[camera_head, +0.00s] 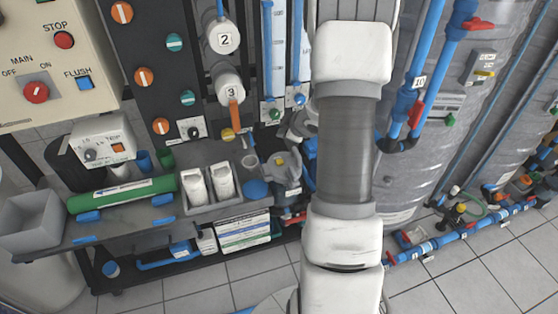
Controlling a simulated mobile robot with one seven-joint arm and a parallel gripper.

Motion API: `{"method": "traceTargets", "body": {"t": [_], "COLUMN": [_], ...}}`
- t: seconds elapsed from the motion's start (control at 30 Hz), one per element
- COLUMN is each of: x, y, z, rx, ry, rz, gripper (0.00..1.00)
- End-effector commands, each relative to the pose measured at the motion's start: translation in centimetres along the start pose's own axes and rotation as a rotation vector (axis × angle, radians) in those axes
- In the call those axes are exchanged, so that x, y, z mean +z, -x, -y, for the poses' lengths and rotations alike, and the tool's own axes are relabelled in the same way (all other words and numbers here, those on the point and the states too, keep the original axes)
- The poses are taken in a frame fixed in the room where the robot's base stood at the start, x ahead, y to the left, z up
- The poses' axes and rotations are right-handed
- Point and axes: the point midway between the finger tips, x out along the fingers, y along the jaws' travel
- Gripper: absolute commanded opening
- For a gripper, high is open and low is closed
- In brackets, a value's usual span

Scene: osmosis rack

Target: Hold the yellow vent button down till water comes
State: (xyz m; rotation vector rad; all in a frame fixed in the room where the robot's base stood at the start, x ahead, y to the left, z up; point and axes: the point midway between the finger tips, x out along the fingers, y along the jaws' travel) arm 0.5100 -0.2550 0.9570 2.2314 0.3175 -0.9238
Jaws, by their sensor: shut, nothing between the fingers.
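A small yellow round part (228,135) shows below the white filter housing marked 3 (229,88), beside an orange lever (235,114). It may be the vent button, but it is too small to be sure. My white and grey arm rises through the middle of the picture, to the right of the housing. My gripper's fingers do not show; the arm's far end hides what is behind it. No water can be made out at the yellow part.
A control panel (50,105) with red and blue buttons is at upper left. A shelf (135,219) below holds a green cylinder (123,194), a grey bin (32,222) and white bottles. Blue pipes (425,55) and large grey tanks stand right.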

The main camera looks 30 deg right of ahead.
Motion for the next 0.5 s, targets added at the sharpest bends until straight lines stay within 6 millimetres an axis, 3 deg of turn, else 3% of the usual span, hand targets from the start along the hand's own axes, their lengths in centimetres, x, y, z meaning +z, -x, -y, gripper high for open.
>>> {"method": "traceTargets", "body": {"t": [0.27,0.5], "x": [0.2,1.3], "y": [-0.4,-1.9], "z": [0.3,1.4], "rx": [0.000,0.000], "ry": [0.000,-0.001], "rz": [0.001,0.001], "gripper": [0.00,0.00]}}
